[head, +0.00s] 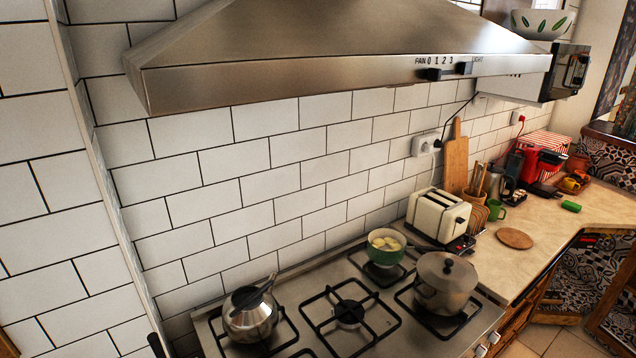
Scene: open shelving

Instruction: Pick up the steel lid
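The steel lid (438,271) is a round, greyish metal cover with a small dark knob on top. It sits on a steel pot (438,301) on the right front part of the gas stove. The lid covers the pot's mouth, so the inside is hidden. Neither of my grippers shows in the head view.
The stove (318,343) also bears a steel kettle (250,322) at the left and a green pan (384,256) with pale food behind the pot. A range hood (300,60) overhangs the stove. A cream toaster (438,217) and a round wooden board (514,238) are on the counter.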

